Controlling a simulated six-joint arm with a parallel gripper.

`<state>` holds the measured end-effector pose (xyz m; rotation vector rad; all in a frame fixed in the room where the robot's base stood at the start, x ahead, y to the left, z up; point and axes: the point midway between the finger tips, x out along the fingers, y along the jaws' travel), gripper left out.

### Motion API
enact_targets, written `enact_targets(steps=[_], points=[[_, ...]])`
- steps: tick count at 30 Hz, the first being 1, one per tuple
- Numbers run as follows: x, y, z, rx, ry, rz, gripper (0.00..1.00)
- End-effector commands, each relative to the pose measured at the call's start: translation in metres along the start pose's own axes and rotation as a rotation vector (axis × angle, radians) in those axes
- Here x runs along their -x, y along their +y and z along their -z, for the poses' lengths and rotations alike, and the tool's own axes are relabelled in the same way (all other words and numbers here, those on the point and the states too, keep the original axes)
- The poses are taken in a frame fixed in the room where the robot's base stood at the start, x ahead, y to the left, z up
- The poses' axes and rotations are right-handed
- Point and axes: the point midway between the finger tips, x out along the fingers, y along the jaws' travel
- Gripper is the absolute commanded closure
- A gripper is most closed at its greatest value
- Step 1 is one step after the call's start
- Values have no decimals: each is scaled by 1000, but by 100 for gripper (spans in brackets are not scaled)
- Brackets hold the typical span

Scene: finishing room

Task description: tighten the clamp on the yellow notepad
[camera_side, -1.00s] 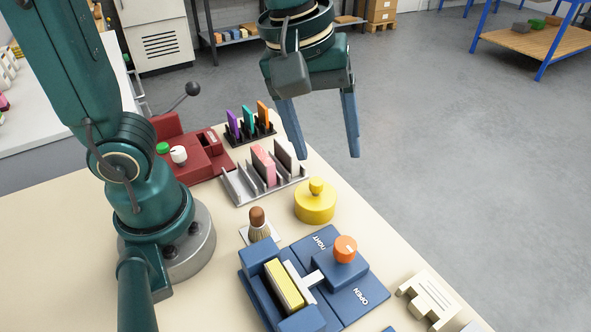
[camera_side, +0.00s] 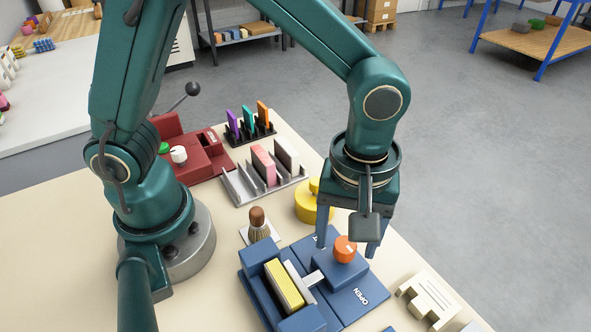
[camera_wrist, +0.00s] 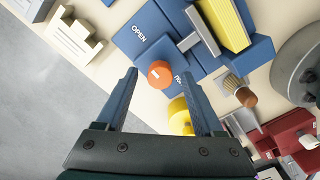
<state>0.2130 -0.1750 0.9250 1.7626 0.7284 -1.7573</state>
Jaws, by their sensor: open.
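The yellow notepad (camera_side: 284,284) lies in the slot of the blue clamp (camera_side: 262,257), beside its pale jaw plate (camera_side: 300,281). The pad also shows in the wrist view (camera_wrist: 227,24). The orange knob (camera_side: 345,249) stands on the clamp's block, with "OPEN" lettered to one side and the other label partly hidden by my gripper. My gripper (camera_side: 346,246) points down over the knob, its blue fingers apart and nothing held. In the wrist view the knob (camera_wrist: 160,73) appears beyond the fingertips of my gripper (camera_wrist: 162,76), between their lines. I cannot tell whether the fingers reach down beside it.
A yellow round weight with a knob (camera_side: 308,207) stands close behind my gripper. A brush (camera_side: 258,225) stands left of it. A grey rack with pink and white pads (camera_side: 237,188) is farther back. A cream holder (camera_side: 428,302) sits at the right table edge.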

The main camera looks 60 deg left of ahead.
Motion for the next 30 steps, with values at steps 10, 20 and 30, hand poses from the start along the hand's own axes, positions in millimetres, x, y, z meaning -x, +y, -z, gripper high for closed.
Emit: enact_targets(steps=[10,20,30], points=[[-1,0,0,0,0,0,65],[-1,0,0,-10,0,0,100],[-1,0,0,-160,-3,2,100]])
